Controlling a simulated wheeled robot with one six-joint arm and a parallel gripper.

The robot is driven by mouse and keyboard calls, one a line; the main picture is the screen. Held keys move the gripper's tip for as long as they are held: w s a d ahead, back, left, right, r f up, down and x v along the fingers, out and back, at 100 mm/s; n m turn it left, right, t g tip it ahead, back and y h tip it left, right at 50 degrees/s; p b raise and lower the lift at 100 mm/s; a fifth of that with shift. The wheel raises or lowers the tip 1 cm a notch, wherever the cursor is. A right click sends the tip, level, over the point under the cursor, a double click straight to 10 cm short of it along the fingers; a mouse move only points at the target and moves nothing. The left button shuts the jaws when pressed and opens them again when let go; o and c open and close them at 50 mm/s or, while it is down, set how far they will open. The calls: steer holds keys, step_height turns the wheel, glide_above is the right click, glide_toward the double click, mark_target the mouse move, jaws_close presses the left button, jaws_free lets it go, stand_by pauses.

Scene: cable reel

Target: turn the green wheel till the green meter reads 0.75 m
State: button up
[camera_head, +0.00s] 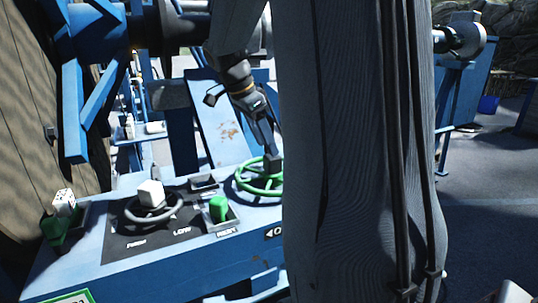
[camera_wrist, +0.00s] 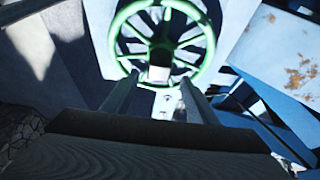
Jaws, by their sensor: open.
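The green wheel (camera_head: 242,182) lies flat on the right part of the blue control console in the head view, its right side partly hidden by the dark column in front. It also shows in the wrist view (camera_wrist: 119,40), with several spokes and a pale square-topped hub. My gripper (camera_head: 268,150) is just above the wheel's middle in the head view. In the wrist view my open gripper (camera_wrist: 160,88) has a finger on each side of the hub's near side; I cannot tell whether they touch it. No green meter reading is legible.
A wooden reel (camera_head: 35,130) with blue arms stands at left. A large dark ribbed column (camera_head: 350,150) fills the centre right. Open floor (camera_head: 480,210) lies right.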

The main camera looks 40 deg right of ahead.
mark_target(273, 169)
steer(key=p+x, duration=0.1)
steer(key=x, duration=0.5)
steer(key=shift+d, duration=0.1)
steer(key=shift+r, duration=0.1)
steer(key=shift+c, duration=0.4)
jaws_close()
